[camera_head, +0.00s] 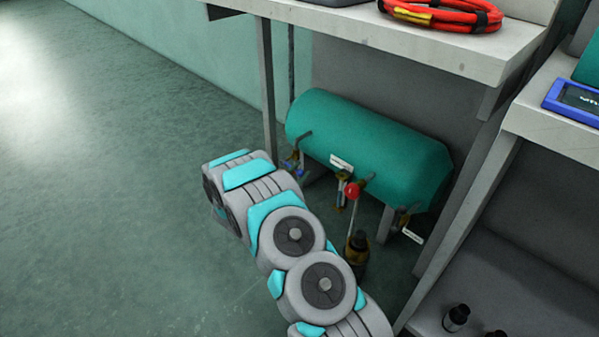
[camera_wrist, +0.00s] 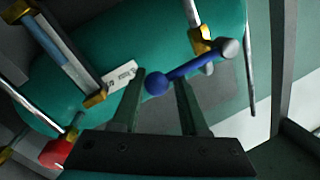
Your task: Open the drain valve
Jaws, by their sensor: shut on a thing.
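A green tank (camera_head: 375,145) lies under the bench with several levered valves along it. One valve lever is blue with a ball end (camera_wrist: 157,83); a little of its blue shows in the head view (camera_head: 299,171). My gripper (camera_wrist: 159,82) has its two fingers at either side of the blue lever near its ball and is shut on it. The lever slants up to the right in the wrist view, to a brass fitting (camera_wrist: 201,43). Another valve has a red ball knob (camera_head: 352,189). Label text is unreadable, so I cannot tell which valve is the drain. My arm hides the gripper in the head view.
The bench top (camera_head: 440,50) overhangs the tank, with a red cable coil (camera_head: 440,14) on it. A bench leg (camera_head: 266,95) stands left of the tank. A dark bottle (camera_head: 357,252) stands on the floor before it. Open floor lies to the left.

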